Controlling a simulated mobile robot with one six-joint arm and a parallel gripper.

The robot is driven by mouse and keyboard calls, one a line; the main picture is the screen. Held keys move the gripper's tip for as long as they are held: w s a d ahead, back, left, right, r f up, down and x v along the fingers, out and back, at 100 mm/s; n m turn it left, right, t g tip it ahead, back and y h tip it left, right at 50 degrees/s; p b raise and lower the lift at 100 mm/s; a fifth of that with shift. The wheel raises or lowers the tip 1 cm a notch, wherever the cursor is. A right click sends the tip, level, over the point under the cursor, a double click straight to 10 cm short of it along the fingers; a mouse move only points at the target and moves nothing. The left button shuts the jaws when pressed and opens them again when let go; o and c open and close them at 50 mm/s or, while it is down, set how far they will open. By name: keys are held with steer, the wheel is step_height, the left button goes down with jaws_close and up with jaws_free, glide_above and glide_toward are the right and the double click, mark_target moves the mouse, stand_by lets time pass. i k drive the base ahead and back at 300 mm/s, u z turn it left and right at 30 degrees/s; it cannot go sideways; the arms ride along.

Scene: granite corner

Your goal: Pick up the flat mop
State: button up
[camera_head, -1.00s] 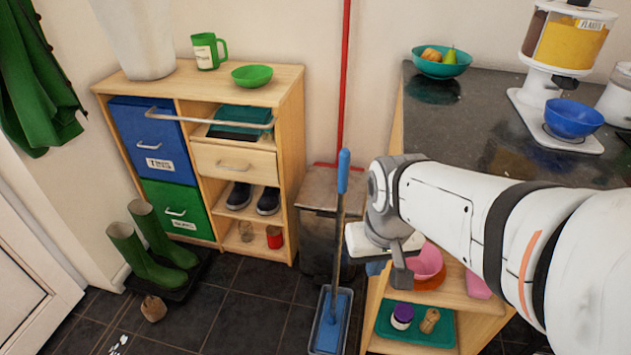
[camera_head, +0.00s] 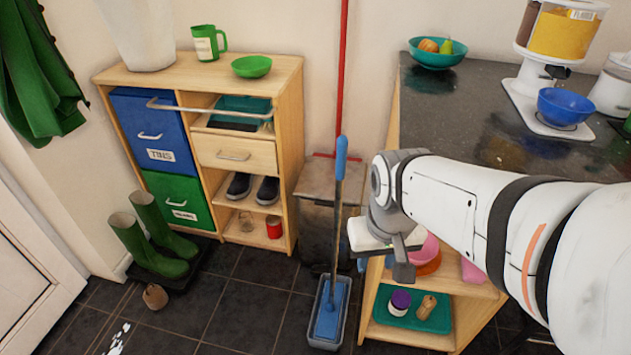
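The flat mop (camera_head: 336,215) stands upright, leaning slightly, with a blue grip at its top and a thin grey pole. Its flat blue head (camera_head: 331,309) sits in a grey tray (camera_head: 317,340) on the floor. My gripper (camera_head: 402,266) is just right of the mop's pole in the picture, pointing down, apart from the pole as far as I can see. A dark finger shows below its white body; the rest is hidden, so I cannot tell if it is open.
A grey bin (camera_head: 316,190) and a red pole (camera_head: 341,85) stand behind the mop. The granite-topped counter (camera_head: 470,130) is at right, with a wooden shelf (camera_head: 400,338) below my gripper. A wooden cabinet (camera_head: 287,150) and green boots (camera_head: 140,240) are left. Floor left of the tray is clear.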

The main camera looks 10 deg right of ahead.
mark_target(329, 317)
steer(key=k, duration=1.55)
steer(key=u, duration=1)
steer(key=i, duration=2.3)
steer(key=z, duration=1.15)
